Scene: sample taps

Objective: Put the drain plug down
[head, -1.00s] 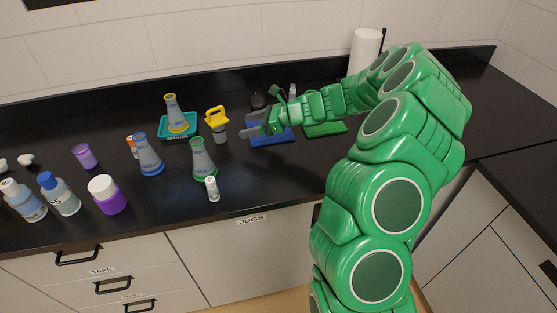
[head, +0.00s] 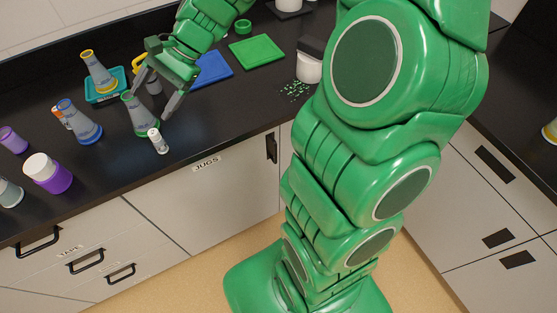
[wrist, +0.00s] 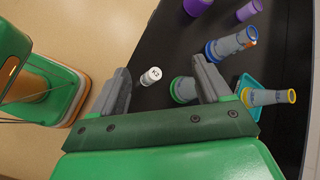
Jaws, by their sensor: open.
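My gripper (head: 155,97) is open above the black counter, beside the green-based flask (head: 140,115) and above the small white bottle (head: 158,141). In the wrist view my gripper (wrist: 160,65) has its fingers spread with nothing held between them. The white bottle (wrist: 151,76) shows beyond the gap, and the green-based flask (wrist: 183,89) is partly behind the right finger. I cannot pick out the drain plug for certain in either view. A yellow-handled item (head: 139,64) with a grey lower part is partly hidden behind the gripper.
A blue tray (head: 212,69) and a green tray (head: 257,51) lie right of the gripper. Green bits (head: 295,90) are scattered by a white container (head: 309,68). A blue-based flask (head: 80,122) and a flask in a teal tray (head: 106,98) stand left.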

